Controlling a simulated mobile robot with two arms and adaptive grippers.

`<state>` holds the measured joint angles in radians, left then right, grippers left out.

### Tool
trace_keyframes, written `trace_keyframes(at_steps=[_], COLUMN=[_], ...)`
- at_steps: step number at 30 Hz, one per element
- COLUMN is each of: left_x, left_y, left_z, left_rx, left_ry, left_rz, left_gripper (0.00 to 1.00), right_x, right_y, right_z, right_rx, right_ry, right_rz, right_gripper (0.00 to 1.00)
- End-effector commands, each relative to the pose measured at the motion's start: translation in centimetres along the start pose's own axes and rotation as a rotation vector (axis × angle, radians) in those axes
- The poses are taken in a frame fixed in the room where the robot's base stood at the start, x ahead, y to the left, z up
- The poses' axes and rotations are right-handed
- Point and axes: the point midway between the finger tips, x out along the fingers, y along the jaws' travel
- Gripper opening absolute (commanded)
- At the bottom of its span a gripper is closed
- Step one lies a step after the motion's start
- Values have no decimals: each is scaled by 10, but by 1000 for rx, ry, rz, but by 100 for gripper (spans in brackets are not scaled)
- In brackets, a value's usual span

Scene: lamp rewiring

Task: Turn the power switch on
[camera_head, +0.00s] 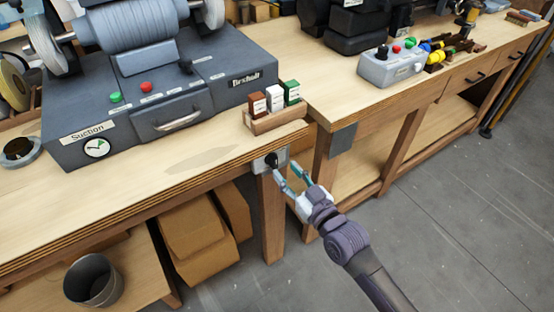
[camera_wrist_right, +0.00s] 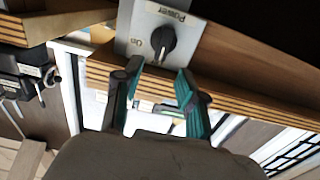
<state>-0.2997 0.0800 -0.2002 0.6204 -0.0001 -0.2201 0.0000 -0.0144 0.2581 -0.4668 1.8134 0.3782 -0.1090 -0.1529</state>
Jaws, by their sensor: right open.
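The power switch is a black rotary knob (camera_wrist_right: 161,45) on a grey metal plate (camera_wrist_right: 135,22) labelled "Power", with an "On" mark beside the knob. In the head view the knob (camera_head: 271,160) sits on the front edge of the left workbench, near its corner. My right gripper (camera_head: 278,173) is open just in front of the plate. In the right wrist view its two teal-and-dark fingers (camera_wrist_right: 153,80) stand apart, one to each side of the knob's lower end. I cannot tell whether they touch the knob. My left gripper is not in view.
A grey machine (camera_head: 160,110) with buttons stands on the left workbench (camera_head: 100,205). A wooden holder (camera_head: 275,121) with small boxes is above the switch. A control box (camera_head: 391,66) is on the right bench. Cardboard boxes (camera_head: 195,225) and a metal bin (camera_head: 93,281) sit below. The floor at right is clear.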

Motion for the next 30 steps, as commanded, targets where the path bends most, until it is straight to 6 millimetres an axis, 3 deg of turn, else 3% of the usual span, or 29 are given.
trace_keyframes(at_steps=[3,9,21,28,30], left_x=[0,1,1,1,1], left_y=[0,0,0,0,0], left_z=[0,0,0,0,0], left_rx=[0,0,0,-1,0], left_ry=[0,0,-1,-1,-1], left_rz=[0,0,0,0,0], left_gripper=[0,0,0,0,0], right_x=[24,48,54,54,54], right_y=[0,0,0,0,0], right_z=[-1,0,0,0,0], right_rx=[0,0,0,0,0], right_ry=[2,0,0,-1,-1], right_rz=[1,0,0,0,0], right_gripper=[41,41,41,2,0])
